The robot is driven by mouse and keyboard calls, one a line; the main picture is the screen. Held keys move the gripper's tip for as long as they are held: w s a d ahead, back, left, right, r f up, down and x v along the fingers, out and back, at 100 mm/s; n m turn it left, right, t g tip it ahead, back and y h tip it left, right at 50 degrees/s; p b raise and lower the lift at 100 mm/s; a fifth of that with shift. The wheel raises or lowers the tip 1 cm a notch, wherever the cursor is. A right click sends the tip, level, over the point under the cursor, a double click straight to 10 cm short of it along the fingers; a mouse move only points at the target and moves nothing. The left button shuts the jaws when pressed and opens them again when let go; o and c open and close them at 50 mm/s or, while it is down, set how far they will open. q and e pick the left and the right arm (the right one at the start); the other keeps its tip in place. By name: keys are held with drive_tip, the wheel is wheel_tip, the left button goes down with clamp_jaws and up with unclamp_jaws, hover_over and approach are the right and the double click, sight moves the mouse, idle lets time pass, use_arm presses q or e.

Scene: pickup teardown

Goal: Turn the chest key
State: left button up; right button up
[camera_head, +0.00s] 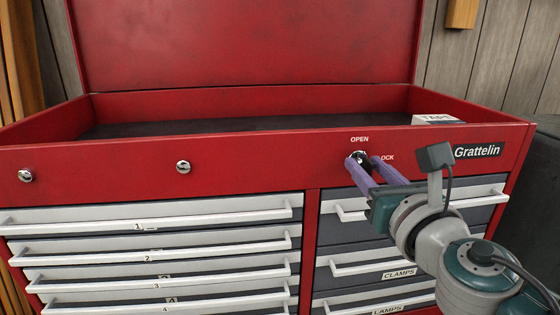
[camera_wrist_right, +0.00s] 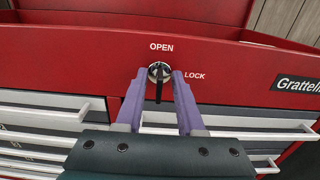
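The red tool chest (camera_head: 120,165) stands ahead with its lid up. Its lock with the dark key (camera_head: 361,157) sits on the front rim, under the word OPEN and left of the word LOCK. In the right wrist view the key (camera_wrist_right: 158,88) shows a dark narrow part pointing down from the round silver lock. My right gripper (camera_head: 365,162) is open at the lock. In the wrist view its purple fingers (camera_wrist_right: 159,76) stand on either side of the key, with a gap visible on each side. My left gripper is not in view.
Numbered drawers with long white handles (camera_head: 150,216) project below, and the drawers labelled CLAMPS (camera_head: 398,274) lie under my right arm. A box marked TAPE (camera_head: 436,119) lies in the open top.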

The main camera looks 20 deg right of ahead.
clamp_jaws()
idle(0.3)
idle(0.3)
